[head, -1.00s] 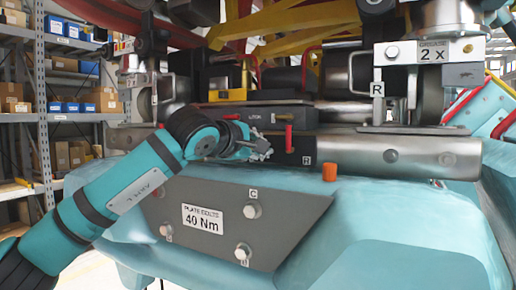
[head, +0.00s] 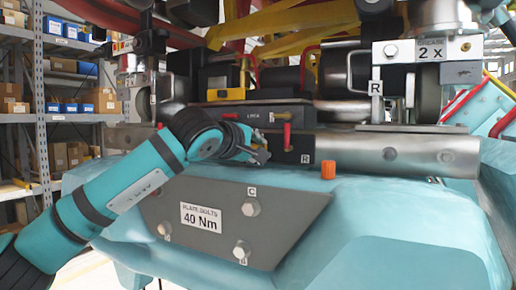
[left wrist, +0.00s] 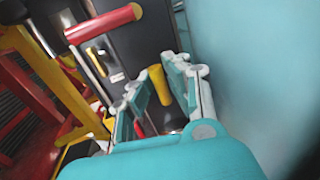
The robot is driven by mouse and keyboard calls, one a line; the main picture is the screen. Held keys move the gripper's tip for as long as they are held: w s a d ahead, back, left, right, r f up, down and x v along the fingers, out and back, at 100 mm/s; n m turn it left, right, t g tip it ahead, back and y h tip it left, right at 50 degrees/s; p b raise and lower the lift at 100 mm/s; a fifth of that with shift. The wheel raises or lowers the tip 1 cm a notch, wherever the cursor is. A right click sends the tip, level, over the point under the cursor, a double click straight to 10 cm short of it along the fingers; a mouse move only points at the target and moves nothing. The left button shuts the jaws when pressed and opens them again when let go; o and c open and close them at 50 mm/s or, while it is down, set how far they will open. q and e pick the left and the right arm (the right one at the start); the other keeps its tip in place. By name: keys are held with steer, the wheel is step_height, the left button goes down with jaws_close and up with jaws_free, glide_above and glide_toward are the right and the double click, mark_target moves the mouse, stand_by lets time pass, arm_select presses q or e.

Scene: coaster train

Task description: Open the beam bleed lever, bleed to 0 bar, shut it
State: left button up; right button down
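A dark valve block (head: 262,113) is mounted on the machine's beam. A red lever (head: 287,137) hangs at its front right, above the plate marked R. A small yellow part (head: 271,117) shows just left of the red lever. I cannot tell which one is the bleed lever. My left gripper (head: 263,150) is just left of and below the red lever. In the left wrist view the left gripper (left wrist: 155,80) is open, and a yellow handle (left wrist: 160,86) shows between its fingers. I cannot tell whether they touch it. I see no readable pressure gauge. My right gripper is out of view.
A grey pipe (head: 400,153) runs right of the block. An orange cap (head: 328,170) stands on the teal body below. A bolted plate marked 40 Nm (head: 290,205) lies under my left arm. In the left wrist view a thick red bar (left wrist: 103,24) is close by at upper left.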

arm_select(q)
steer(key=o, duration=0.3)
steer(key=shift+o, duration=0.2)
steer(key=v, duration=1.2)
